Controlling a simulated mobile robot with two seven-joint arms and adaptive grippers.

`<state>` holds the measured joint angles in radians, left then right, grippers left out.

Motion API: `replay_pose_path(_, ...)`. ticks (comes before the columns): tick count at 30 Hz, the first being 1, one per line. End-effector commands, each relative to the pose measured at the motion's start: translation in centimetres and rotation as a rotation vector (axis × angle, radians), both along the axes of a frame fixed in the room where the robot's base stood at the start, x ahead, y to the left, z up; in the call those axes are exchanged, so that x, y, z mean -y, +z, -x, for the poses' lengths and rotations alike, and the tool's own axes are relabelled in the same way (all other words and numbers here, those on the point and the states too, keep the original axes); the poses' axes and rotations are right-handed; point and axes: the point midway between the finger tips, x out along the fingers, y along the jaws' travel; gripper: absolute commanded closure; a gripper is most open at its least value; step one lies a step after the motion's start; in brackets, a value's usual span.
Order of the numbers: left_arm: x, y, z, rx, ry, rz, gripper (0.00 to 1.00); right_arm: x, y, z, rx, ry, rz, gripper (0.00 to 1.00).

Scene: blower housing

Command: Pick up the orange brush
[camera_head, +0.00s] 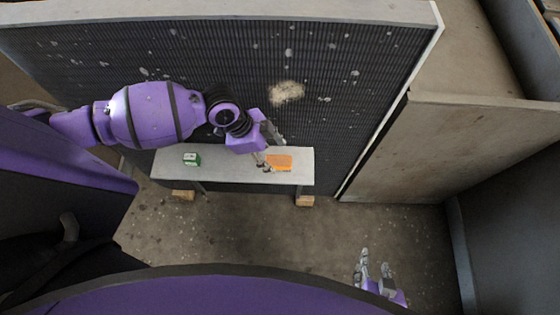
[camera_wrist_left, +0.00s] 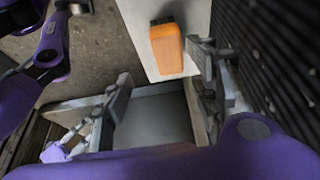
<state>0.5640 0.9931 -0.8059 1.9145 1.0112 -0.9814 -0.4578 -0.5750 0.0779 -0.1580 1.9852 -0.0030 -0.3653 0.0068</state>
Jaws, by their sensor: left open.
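The orange brush (camera_head: 280,162) lies on a narrow light bench (camera_head: 230,168), right of its middle. It shows as an orange block near the top of the left wrist view (camera_wrist_left: 167,48). My left gripper (camera_head: 262,160) is at the brush's left end in the head view. In the left wrist view my left gripper (camera_wrist_left: 163,75) is open, its fingers spread, with the brush beyond and between the fingertips and not visibly held. Whether a finger touches it I cannot tell. My right gripper (camera_head: 375,264) is low over the floor, fingers apart and empty.
A small green and white box (camera_head: 191,159) stands at the bench's left end. A dark ribbed panel with pale spots (camera_head: 330,70) rises behind the bench. A grey wall (camera_head: 460,140) is to the right. The floor (camera_head: 260,225) before the bench is clear.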

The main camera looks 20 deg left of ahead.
Motion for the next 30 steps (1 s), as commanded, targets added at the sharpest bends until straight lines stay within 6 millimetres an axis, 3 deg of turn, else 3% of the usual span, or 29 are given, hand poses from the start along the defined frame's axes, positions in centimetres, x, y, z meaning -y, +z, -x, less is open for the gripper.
replay_pose_path(11,0.8,-3.1,-1.4,0.005,-0.002,-0.002,0.45,-0.3,-0.4,0.8,-0.017,-0.002,-0.005,0.60)
replay_pose_path(19,2.1,-6.5,-2.0,0.006,-0.002,-0.002,0.45,-0.2,-0.4,0.7,-0.015,0.002,-0.003,0.60)
replay_pose_path(28,2.2,-6.9,-2.1,0.007,-0.002,-0.003,0.45,-0.1,-0.3,0.6,-0.014,0.004,0.000,0.60)
replay_pose_path(30,2.2,-6.9,-2.1,0.007,-0.002,-0.003,0.54,0.0,-0.3,0.6,-0.014,0.004,0.000,0.60)
